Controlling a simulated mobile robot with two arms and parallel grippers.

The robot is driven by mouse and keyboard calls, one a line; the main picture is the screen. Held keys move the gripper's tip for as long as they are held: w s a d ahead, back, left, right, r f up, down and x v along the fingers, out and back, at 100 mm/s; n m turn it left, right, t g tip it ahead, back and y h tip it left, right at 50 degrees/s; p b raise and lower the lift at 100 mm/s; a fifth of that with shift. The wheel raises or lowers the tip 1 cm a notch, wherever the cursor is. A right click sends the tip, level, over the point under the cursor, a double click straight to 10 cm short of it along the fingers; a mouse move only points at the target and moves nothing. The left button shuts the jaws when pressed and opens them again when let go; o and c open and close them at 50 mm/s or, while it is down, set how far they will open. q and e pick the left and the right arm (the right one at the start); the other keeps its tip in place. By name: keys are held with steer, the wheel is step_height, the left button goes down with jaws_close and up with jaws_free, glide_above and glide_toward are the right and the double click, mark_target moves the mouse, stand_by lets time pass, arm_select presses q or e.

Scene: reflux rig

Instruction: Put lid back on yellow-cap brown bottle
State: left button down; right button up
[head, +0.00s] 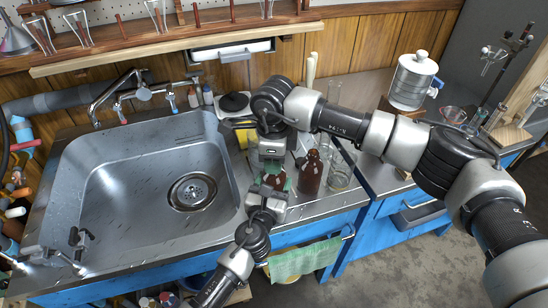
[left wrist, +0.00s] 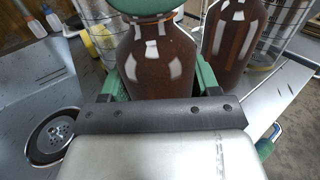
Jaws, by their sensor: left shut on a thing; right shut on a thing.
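A brown glass bottle (left wrist: 150,60) stands upright between the green finger pads of my left gripper (left wrist: 155,85), which is shut on it. In the head view my left gripper (head: 268,187) is at the front of the counter, right of the sink. A round green lid-like thing (left wrist: 140,5) covers the bottle's mouth at the top edge of the left wrist view; no yellow cap is clear there. My right gripper (head: 271,165) points down directly above this bottle and is shut, apparently on the lid. Its fingertips are largely hidden, and I cannot tell if the lid is seated.
A second brown bottle (head: 312,172) stands close on the right, with clear glassware (head: 340,177) beside it. The steel sink (head: 110,185) lies left. A dark round plate (head: 234,102) is behind. A green towel (head: 305,260) hangs at the counter's front.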

steer(key=m, duration=0.9)
steer(key=shift+m, duration=0.4)
steer(key=m, duration=0.3)
steer(key=shift+m, duration=0.4)
steer(key=m, duration=0.4)
steer(key=o, duration=1)
steer(key=shift+r, duration=2.25)
